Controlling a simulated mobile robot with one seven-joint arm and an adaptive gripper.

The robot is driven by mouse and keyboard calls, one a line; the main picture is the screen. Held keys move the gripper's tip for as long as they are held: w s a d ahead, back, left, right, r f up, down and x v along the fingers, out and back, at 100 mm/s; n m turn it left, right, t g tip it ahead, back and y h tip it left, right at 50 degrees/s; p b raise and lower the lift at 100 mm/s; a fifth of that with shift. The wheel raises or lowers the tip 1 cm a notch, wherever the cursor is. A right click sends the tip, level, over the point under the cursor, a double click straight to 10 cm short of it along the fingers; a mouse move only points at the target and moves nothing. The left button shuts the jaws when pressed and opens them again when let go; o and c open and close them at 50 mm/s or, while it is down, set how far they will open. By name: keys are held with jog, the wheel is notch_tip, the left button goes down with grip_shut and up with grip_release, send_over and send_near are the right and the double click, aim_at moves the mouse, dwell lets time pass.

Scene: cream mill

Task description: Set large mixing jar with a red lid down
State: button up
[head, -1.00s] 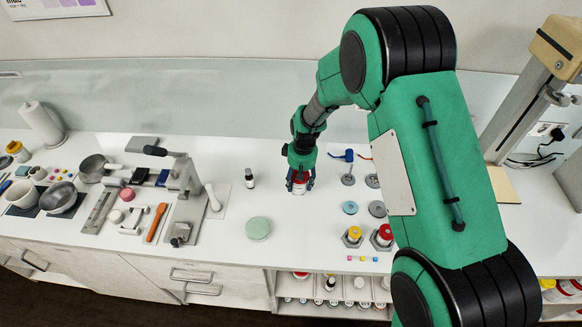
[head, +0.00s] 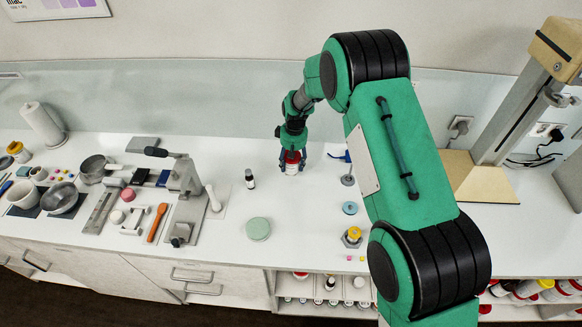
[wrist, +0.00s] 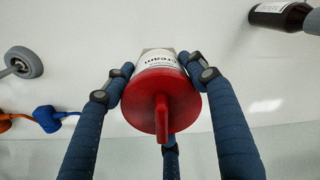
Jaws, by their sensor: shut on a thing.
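The large mixing jar with a red lid (head: 291,168) is at the middle of the white counter in the head view. In the wrist view its red lid (wrist: 161,100) with a raised handle faces me, and part of its white label shows behind. My gripper (head: 291,158) is above the jar and shut on it. In the wrist view the blue fingers of my gripper (wrist: 163,80) are around the jar, touching its sides. The jar looks upright at the counter, but I cannot tell whether its base touches it.
A small dark bottle (head: 250,179) stands to the left of the jar. A pale green disc (head: 258,228) lies nearer the front. A blue-handled tool (head: 340,157) and a grey round-based piece (head: 347,180) are to the right. Counter directly around the jar is clear.

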aim_at(291, 167)
jog(key=shift+w, duration=0.1)
jog(key=shift+w+a+f, duration=0.15)
jog(key=shift+w, duration=0.2)
jog(key=shift+f, duration=1.6)
jog(key=shift+f, duration=0.2)
jog(key=o, duration=1.6)
jog(key=shift+r, duration=0.1)
jog(key=r, duration=1.2)
jog(key=shift+d+r, duration=0.1)
jog(key=shift+d, duration=0.25)
